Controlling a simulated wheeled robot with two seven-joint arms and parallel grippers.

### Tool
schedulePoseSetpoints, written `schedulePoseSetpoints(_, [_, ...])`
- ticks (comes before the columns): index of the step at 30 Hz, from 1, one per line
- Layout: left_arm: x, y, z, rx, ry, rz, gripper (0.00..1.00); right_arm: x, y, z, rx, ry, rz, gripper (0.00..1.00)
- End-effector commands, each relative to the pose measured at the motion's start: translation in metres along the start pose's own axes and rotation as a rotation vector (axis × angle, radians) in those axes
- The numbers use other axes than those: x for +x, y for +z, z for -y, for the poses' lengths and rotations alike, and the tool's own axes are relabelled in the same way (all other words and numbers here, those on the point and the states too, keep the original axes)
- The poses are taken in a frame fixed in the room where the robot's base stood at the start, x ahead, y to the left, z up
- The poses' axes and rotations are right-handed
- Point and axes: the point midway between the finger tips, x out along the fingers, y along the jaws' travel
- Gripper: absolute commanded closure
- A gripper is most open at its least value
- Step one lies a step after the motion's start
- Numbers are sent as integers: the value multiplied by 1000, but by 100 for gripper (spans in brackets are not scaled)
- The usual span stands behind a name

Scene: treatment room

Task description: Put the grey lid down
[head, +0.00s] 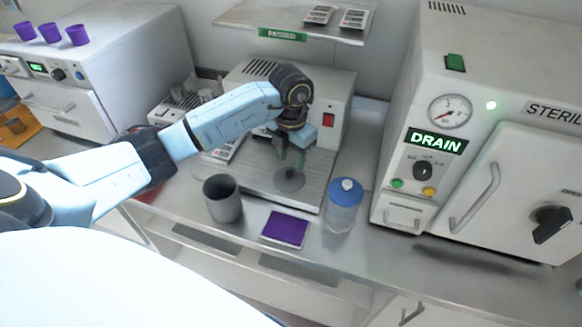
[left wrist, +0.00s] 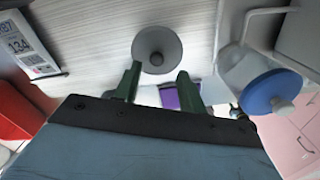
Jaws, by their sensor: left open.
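The grey lid (head: 289,181), a round disc with a small knob, lies on the pale ridged platform of the bench machine (head: 262,170). In the left wrist view the lid (left wrist: 157,43) is just beyond my fingertips. My left gripper (head: 291,162) points down above the lid; its two green fingers are apart with nothing between them (left wrist: 158,76). The lid looks free of the fingers. An open grey cup (head: 223,203) stands in front left of the platform. My right gripper is not in view.
A purple square pad (head: 286,229) lies at the bench's front edge. A clear jar with a blue lid (head: 344,205) stands right of it, near the steriliser (head: 490,130). A shelf (head: 290,25) hangs behind my arm.

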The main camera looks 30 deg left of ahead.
Motion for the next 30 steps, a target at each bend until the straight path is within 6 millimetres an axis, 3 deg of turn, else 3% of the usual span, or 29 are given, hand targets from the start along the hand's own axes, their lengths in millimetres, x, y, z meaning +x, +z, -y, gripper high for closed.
schedulePoseSetpoints(6, [-46, 1, 0, 2, 1, 3, 59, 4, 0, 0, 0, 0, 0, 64])
schedulePoseSetpoints(12, [-68, 0, 0, 1, 1, 0, 59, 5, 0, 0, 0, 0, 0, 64])
schedulePoseSetpoints(30, [-72, 0, 0, 0, 0, -1, 59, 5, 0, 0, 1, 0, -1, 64])
